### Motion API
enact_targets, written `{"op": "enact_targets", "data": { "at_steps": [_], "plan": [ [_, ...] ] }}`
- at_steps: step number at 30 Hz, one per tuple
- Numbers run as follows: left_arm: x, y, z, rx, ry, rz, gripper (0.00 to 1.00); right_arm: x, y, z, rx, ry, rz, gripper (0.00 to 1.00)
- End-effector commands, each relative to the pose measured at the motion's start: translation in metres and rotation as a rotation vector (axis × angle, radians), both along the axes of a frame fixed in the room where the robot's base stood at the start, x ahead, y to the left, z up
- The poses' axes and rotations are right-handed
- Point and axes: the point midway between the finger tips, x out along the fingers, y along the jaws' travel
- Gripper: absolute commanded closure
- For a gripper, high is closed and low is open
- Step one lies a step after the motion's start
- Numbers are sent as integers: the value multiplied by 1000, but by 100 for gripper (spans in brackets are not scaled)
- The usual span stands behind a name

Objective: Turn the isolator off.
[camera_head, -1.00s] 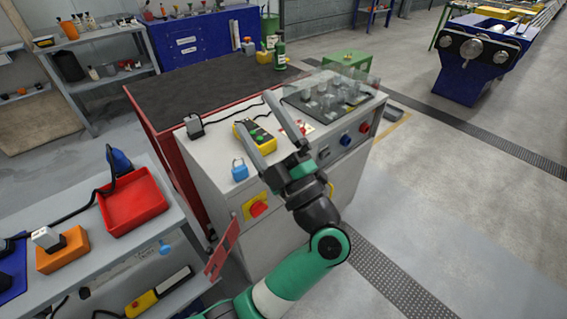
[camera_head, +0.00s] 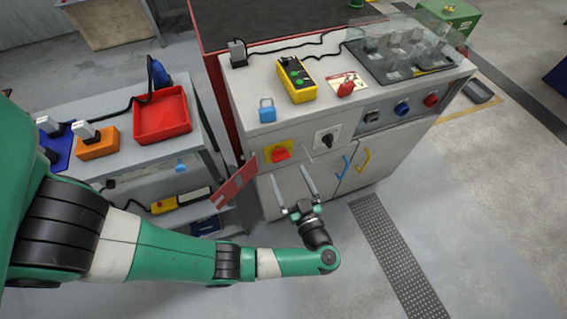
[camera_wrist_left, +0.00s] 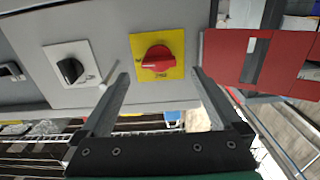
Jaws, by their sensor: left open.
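The isolator is a red rotary knob on a yellow plate (camera_head: 271,148) on the upper front face of the grey cabinet (camera_head: 250,90). In the left wrist view the red knob (camera_wrist_left: 157,58) shows face on, its grip bar lying roughly level; its small lettering is not readable. My left gripper (camera_head: 289,172) is open and empty in front of the cabinet, just below the isolator. In the left wrist view the open fingertips (camera_wrist_left: 160,73) stand on either side of the knob in the picture, apparently short of it. My right gripper is not in view.
A black knob on a white plate (camera_head: 327,139) sits right of the isolator. A red hinged panel (camera_head: 235,183) sticks out at the left. A blue padlock (camera_head: 267,110) stands on the cabinet's top edge. Blue (camera_head: 342,168) and yellow (camera_head: 363,160) handles are at the right.

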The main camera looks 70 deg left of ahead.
Motion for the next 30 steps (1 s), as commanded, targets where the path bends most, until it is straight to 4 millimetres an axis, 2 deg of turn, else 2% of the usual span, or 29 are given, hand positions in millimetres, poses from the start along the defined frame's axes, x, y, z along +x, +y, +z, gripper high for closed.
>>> {"op": "enact_targets", "data": {
  "at_steps": [3, 7, 12, 18, 20, 30],
  "plan": [
    [-2, 27, -1, -1, -1, 6, 1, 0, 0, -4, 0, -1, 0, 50],
    [-1, 46, -1, 0, -2, 3, 1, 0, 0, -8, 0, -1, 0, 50],
    [-1, 56, 0, 0, 0, 0, 1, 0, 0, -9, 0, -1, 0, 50],
    [0, 56, 1, 0, 0, -1, 1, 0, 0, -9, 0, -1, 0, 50],
    [0, 56, 1, 0, -1, -1, 10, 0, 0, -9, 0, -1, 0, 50],
    [0, 55, 1, 0, -1, -1, 71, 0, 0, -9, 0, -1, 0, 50]
  ]
}}
